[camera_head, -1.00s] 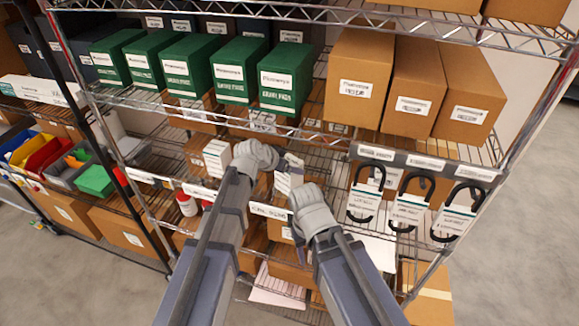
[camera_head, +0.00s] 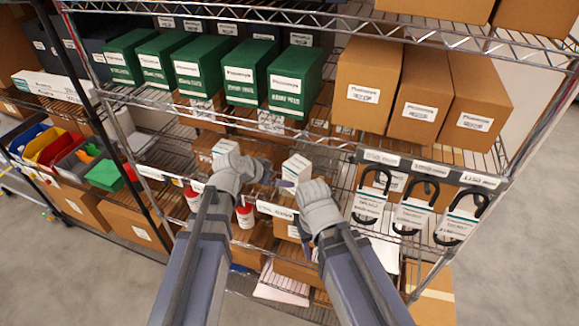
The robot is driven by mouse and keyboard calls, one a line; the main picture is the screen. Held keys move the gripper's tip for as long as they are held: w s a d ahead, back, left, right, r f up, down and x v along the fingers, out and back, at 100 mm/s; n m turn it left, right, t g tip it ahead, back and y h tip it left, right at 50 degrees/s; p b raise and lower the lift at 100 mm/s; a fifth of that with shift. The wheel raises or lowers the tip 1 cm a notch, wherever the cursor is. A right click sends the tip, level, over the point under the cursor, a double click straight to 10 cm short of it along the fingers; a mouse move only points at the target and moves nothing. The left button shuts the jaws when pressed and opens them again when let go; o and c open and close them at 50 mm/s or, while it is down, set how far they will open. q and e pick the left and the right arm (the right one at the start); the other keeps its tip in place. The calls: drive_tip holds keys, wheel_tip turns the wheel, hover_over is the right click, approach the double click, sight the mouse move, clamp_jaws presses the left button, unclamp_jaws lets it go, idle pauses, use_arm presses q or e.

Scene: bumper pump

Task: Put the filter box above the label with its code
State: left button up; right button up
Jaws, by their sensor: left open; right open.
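Two small white boxes that may be filter boxes show on the middle shelf. One white box (camera_head: 297,167) stands just behind my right gripper (camera_head: 288,186), which is open and close to it; contact is unclear. My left gripper (camera_head: 268,172) is open, pointing right, left of the first box. Shelf-edge labels run along the front, one below the grippers (camera_head: 275,209) and others at right (camera_head: 382,158); their codes are too small to read.
Green boxes (camera_head: 240,72) and brown cartons (camera_head: 420,95) fill the shelf above. Black-hooked packs (camera_head: 412,210) hang at right. Red-and-white bottles (camera_head: 244,216) stand below the shelf edge. Colored bins (camera_head: 60,150) sit on the left rack.

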use_arm(q)
drive_tip(key=s+a, duration=0.3)
drive_tip(key=s, duration=0.1)
drive_tip(key=shift+a, duration=0.15)
